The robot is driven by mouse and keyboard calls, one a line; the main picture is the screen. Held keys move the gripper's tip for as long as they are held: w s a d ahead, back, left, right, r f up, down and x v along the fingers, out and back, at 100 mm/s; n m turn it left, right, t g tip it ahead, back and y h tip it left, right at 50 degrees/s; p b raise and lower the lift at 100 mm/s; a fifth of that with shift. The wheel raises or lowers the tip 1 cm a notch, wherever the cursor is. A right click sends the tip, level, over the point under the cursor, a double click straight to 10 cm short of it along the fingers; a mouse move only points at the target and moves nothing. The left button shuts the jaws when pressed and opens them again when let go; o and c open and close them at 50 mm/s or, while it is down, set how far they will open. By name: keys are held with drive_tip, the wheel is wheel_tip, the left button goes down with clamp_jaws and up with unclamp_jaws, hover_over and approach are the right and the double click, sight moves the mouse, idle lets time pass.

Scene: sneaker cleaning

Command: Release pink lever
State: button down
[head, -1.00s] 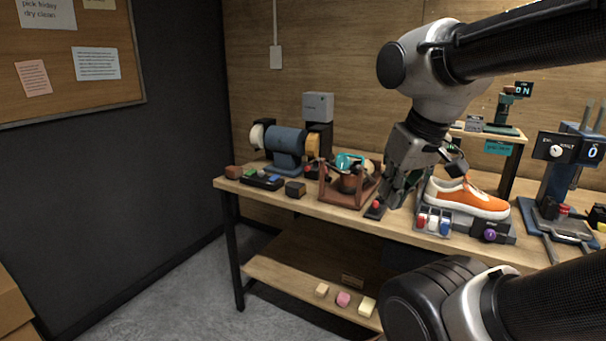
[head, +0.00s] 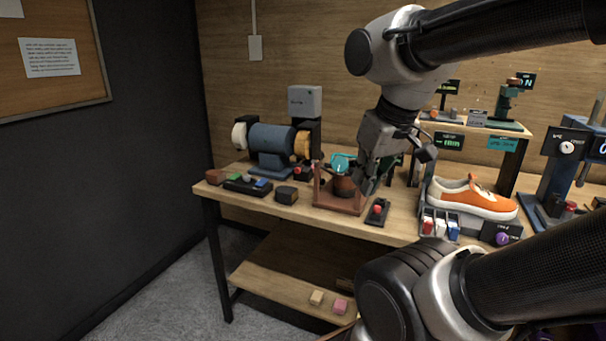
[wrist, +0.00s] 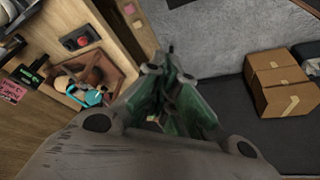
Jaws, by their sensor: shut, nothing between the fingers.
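I cannot make out a pink lever in either view. My gripper (head: 364,184) is shut and empty, tilted down above the workbench (head: 300,206). In the head view it overlaps the right side of a brown wooden cradle (head: 322,196) that holds a brown round object and a teal part (head: 342,162). A small black box with a red button (head: 377,210) lies on the bench just below and right of the fingers. In the wrist view the green fingers (wrist: 168,62) meet, with the cradle (wrist: 122,82) and the red-button box (wrist: 80,40) to their left.
An orange sneaker (head: 472,199) rests at the right, behind red, white and blue switches (head: 440,224) and a purple-knob box (head: 502,237). A blue grinder (head: 272,140) stands at the left. Cardboard boxes (wrist: 278,85) stand on the floor. A pink block (head: 340,306) lies on the lower shelf.

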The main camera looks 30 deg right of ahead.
drive_tip(key=w+d+f+n+g+h, duration=0.2)
drive_tip(key=w+d+n+h, duration=0.25)
drive_tip(key=w, duration=0.35)
drive_tip(key=w+d+f+n+g+h, duration=0.2)
drive_tip(key=w+d+n+h, duration=0.1)
drive_tip(key=w+n+h, duration=0.4)
drive_tip(key=w+a+f+n+t, duration=0.3)
drive_tip(key=w+a+f+n, duration=0.2)
drive_tip(key=w, duration=0.4)
drive_tip(key=w+a+f+n+t, duration=0.3)
drive_tip(key=w+a+f+n, duration=0.2)
drive_tip(key=w, duration=0.4)
wheel_tip(320, 180, down, 2)
drive_tip(key=shift+w+a+n+t+h, duration=0.2)
drive_tip(key=shift+n+t+h, duration=0.15)
drive_tip(key=shift+n, duration=0.4)
drive_tip(key=shift+d, duration=0.1)
